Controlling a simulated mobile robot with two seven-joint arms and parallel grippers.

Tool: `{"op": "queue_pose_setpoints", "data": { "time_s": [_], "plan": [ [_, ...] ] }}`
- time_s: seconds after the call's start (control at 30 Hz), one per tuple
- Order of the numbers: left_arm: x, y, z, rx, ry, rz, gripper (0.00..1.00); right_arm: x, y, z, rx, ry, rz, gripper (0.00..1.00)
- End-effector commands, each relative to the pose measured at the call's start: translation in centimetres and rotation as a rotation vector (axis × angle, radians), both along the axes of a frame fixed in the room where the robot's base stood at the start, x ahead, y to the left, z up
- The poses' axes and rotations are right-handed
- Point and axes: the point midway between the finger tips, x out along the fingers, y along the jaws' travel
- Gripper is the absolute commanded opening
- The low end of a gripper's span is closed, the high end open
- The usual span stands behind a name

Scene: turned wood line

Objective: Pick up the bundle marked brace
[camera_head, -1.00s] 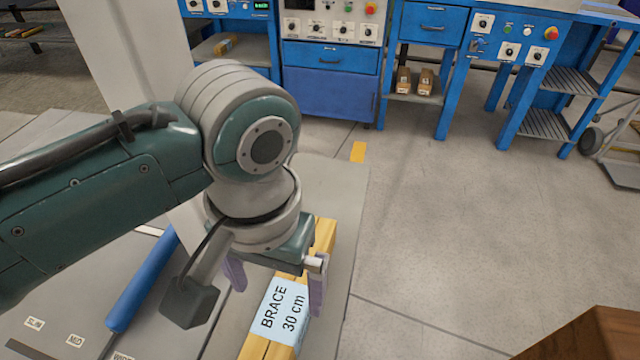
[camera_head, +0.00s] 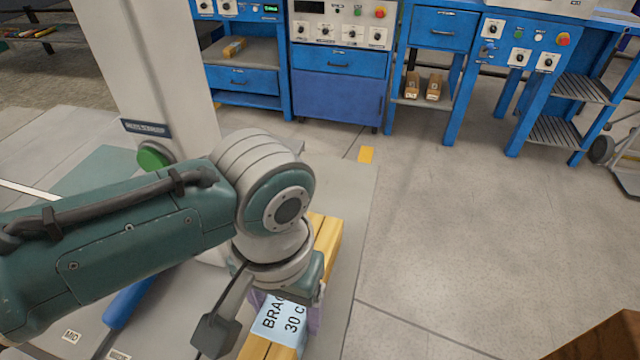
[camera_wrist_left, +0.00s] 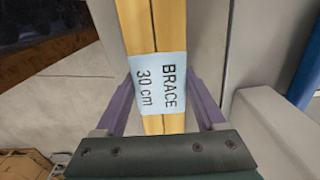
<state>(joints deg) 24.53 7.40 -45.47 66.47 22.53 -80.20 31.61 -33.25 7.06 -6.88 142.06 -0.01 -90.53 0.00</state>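The bundle marked brace (camera_head: 322,245) is a pair of long light-wood bars with a pale blue label (camera_head: 282,320) reading "BRACE 30 cm". It lies on a grey surface (camera_head: 352,230) beneath my left gripper. My left gripper (camera_head: 287,314) has its purple fingers on either side of the bundle at the label. The left wrist view shows the bundle (camera_wrist_left: 157,30) running between the fingers (camera_wrist_left: 160,92), which come up against the label's edges. Whether they press on it is not clear, as the fingertips are hidden. My right gripper is not seen.
A blue roller (camera_head: 128,303) and small tags, one reading MID (camera_head: 72,336), lie at the lower left. Blue workbenches (camera_head: 338,95) stand at the back.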

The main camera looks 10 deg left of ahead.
Motion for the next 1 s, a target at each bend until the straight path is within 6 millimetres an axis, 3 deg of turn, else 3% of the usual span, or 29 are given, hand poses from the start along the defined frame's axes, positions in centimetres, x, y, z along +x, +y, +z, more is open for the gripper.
{"op": "queue_pose_setpoints", "data": {
  "time_s": [0.07,0.6,1.0],
  "plan": [
    [0.00,0.01,0.00,0.000,0.000,0.000,0.62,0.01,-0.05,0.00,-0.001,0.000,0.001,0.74],
    [-0.01,0.02,0.01,0.001,0.000,0.000,0.01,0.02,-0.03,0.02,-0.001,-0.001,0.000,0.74],
    [0.06,-0.02,0.07,0.000,-0.001,0.000,0.00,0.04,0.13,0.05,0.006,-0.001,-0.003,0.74]
  ]
}}
